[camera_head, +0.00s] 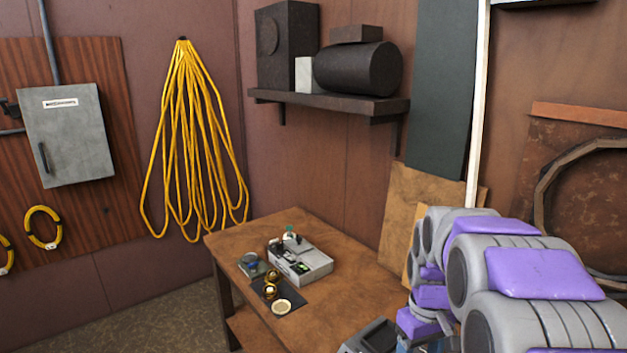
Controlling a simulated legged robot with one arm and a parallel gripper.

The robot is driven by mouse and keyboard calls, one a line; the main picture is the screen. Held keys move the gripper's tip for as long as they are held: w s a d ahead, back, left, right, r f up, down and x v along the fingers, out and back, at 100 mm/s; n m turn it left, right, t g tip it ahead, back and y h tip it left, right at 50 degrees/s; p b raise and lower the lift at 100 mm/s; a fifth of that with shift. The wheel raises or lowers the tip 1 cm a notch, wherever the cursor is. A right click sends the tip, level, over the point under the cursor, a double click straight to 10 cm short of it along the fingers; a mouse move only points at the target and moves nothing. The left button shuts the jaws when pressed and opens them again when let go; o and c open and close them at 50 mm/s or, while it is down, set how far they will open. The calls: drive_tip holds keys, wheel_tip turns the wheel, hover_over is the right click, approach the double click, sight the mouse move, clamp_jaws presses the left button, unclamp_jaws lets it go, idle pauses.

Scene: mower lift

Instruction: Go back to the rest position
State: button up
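My arm, grey with purple pads, is folded at the lower right of the head view. A brown wooden table (335,309) stands in the corner ahead, to the left of my arm. On it sits a light grey box device (303,264) with a small green part on top. Small round brass-coloured pieces (270,291) and a pale disc (281,307) lie on a dark mat in front of it.
A dark shelf (335,103) holds a black speaker-like box and a dark cylinder. A yellow cable bundle (190,140) hangs on the wall beside a grey electrical box (68,135). Boards lean against the right wall near my arm. Bare floor (150,317) lies left of the table.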

drive_tip(key=s+a+f+m+b, duration=0.1)
drive_tip(key=s+a+f, duration=0.1)
drive_tip(key=s, duration=1.2)
drive_tip(key=s+a+f+m+b, duration=0.1)
drive_tip(key=s+a, duration=0.3)
drive_tip(key=s, duration=1)
drive_tip(key=shift+f+m+g, duration=0.4)
drive_tip(key=shift+f+m, duration=0.25)
drive_tip(key=shift+m, duration=0.15)
